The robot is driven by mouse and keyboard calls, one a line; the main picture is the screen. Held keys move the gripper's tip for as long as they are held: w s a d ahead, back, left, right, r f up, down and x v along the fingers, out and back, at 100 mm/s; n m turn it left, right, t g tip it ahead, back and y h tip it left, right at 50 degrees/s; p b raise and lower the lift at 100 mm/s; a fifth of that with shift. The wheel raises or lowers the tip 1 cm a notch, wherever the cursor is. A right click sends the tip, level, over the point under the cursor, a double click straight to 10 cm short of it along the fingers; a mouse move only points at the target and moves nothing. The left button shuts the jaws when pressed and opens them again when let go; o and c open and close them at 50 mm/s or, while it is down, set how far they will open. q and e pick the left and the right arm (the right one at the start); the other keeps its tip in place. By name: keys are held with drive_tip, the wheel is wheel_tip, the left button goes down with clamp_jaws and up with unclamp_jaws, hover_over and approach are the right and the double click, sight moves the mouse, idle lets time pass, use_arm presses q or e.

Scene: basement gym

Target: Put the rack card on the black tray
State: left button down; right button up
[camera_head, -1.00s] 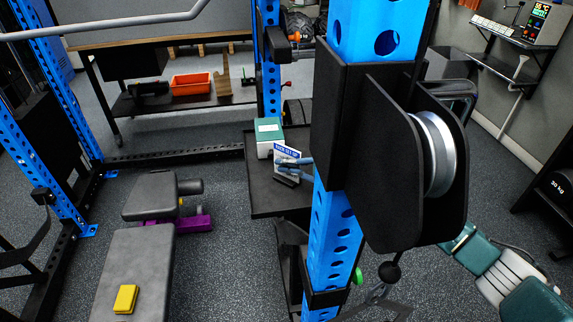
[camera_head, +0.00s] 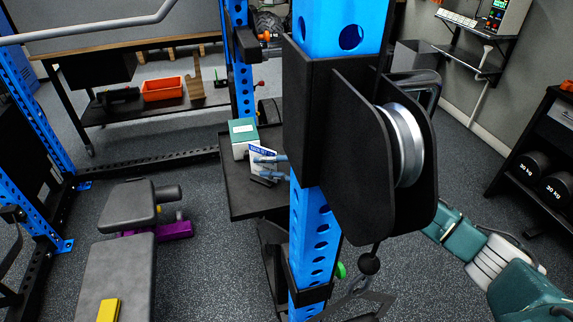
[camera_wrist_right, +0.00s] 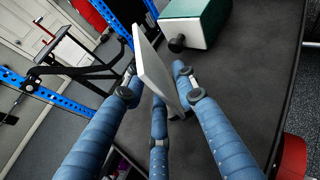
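The rack card (camera_head: 263,147), a small white card with a blue printed band, stands tilted over the black tray (camera_head: 237,199), beside a green-and-white box. My right gripper (camera_head: 268,167) has its blue fingers at the card. In the right wrist view the card (camera_wrist_right: 153,66) is a pale slab between the fingers of the right gripper (camera_wrist_right: 157,82). The fingers are spread, with a small gap seeming to show on the card's right side. Contact with the card and the card's lower edge are not clear. My left gripper is not in view.
A blue perforated post (camera_head: 312,235) with a black pulley housing (camera_head: 350,170) stands before the tray's right side. The green-and-white box (camera_head: 243,138) takes up the tray's back. A grey bench (camera_head: 117,270) bears a yellow block (camera_head: 108,310). Open floor lies between bench and tray.

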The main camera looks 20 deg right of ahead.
drive_tip(key=b+v, duration=0.1)
drive_tip(key=v, duration=0.9)
drive_tip(key=shift+s+d+f, duration=0.1)
